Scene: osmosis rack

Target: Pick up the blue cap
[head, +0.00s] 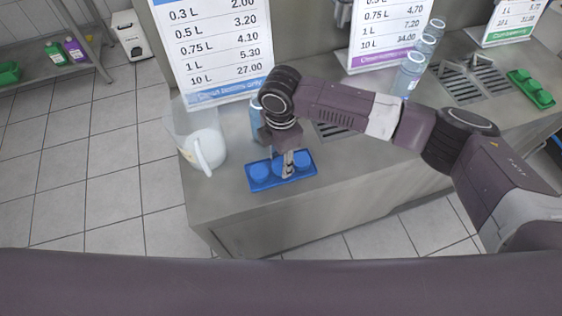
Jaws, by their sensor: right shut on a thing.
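A blue tray (256,187) with several round blue caps lies on the grey counter near its front left corner. One blue cap (260,170) sits at the tray's left, and another (302,158) sits at its right. My right gripper (287,174) points down over the middle of the tray, its fingers shut on a blue cap (277,167), which the fingers partly hide. I cannot tell whether this cap is clear of the tray. My left gripper is not in view.
A white jug (205,150) stands left of the tray. A clear blue bottle (256,118) stands behind it, partly hidden by my arm. Price boards (215,50) stand at the back. More bottles (409,75) and a green cap tray (531,88) are at the right.

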